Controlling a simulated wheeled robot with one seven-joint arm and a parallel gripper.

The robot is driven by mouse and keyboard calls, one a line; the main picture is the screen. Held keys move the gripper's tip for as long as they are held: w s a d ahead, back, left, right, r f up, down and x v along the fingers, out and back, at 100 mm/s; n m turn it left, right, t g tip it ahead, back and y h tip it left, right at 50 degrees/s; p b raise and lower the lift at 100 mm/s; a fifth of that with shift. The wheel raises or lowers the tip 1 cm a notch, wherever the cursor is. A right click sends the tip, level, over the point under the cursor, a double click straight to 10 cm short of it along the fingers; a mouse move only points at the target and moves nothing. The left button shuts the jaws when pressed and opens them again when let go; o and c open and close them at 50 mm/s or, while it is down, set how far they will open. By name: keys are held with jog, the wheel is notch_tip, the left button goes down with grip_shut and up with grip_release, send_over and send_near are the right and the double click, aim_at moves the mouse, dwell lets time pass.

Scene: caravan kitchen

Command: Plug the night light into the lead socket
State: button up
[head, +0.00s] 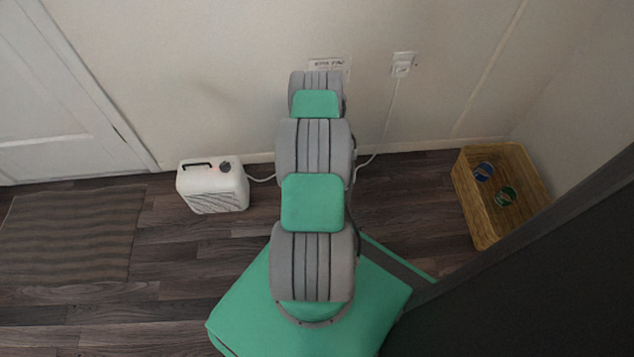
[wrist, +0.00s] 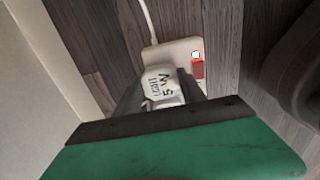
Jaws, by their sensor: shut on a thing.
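In the wrist view my gripper (wrist: 162,92) is shut on the night light (wrist: 158,83), a small white body with dark printing on its face. The lead socket (wrist: 176,48) is a white block just beyond it, with a red switch part (wrist: 197,69) and a small lit spot at its right end. A white cord (wrist: 147,20) leaves its far side. The night light overlaps the near left part of the socket block; I cannot tell whether they touch or whether pins are in. In the head view my arm hides the gripper, night light and lead socket.
A white appliance (head: 212,185) with a dark handle stands left on the wooden floor, its cord running behind my arm. A wall outlet (head: 403,63) holds a plug with a hanging cord. A wicker basket (head: 485,222) with round items is at right; a striped mat (head: 70,235) lies left.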

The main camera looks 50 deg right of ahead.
jog(key=shift+f+b, duration=0.35)
jog(key=shift+f, duration=0.05)
jog(key=o, duration=1.4)
jog(key=shift+o, duration=0.2)
notch_tip(320, 180, up, 8)
jog(key=p, duration=0.3)
jog(key=shift+f+p, duration=0.1)
jog(key=shift+p, duration=0.2)
